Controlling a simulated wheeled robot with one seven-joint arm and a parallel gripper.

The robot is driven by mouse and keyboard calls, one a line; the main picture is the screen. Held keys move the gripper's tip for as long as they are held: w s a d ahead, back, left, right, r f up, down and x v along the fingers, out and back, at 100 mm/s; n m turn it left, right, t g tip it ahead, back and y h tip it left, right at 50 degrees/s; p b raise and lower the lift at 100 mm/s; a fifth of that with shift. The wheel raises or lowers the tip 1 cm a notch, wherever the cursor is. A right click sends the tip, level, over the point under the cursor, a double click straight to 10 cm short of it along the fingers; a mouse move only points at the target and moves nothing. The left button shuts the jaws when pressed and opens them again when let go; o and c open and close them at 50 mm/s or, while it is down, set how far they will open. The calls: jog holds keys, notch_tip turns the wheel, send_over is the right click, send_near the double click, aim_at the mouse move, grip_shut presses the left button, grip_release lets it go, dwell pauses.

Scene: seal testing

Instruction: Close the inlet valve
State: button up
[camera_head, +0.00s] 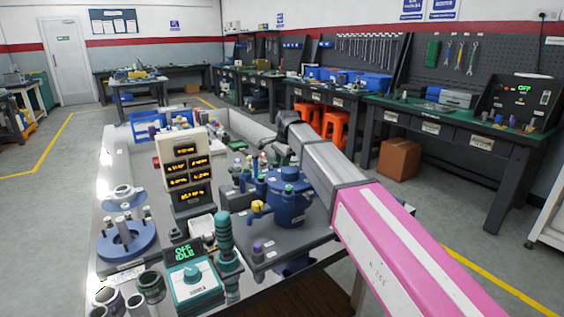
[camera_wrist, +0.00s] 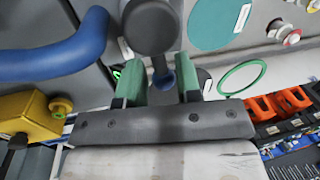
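A blue vessel (camera_head: 287,203) with a lid stands on a grey plate on the bench in the head view. A small yellow valve part (camera_head: 257,206) sticks out from its left side. My gripper (camera_wrist: 160,80) shows two green fingers spread apart. A dark grey rounded part (camera_wrist: 150,25) with a thin stem and blue tip shows between and beyond them; I cannot tell whether they touch it. Which part is the inlet valve is unclear.
A display box (camera_head: 183,170) with amber readouts stands left of the vessel. A teal control box (camera_head: 193,283) reading "OFF IDLE" and a teal ribbed post (camera_head: 224,240) stand in front. A blue round fixture (camera_head: 126,238) is at left. Small bottles crowd behind the vessel.

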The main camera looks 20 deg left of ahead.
grip_shut()
jog(key=shift+s+d+m, duration=0.15)
jog(key=shift+m, duration=0.55)
jog(key=shift+o, duration=1.5)
grip_release()
notch_tip(320, 180, up, 11)
jog(key=s+d, duration=0.1)
jog(key=shift+s+d+f, duration=0.2)
jog(key=shift+d, duration=0.1)
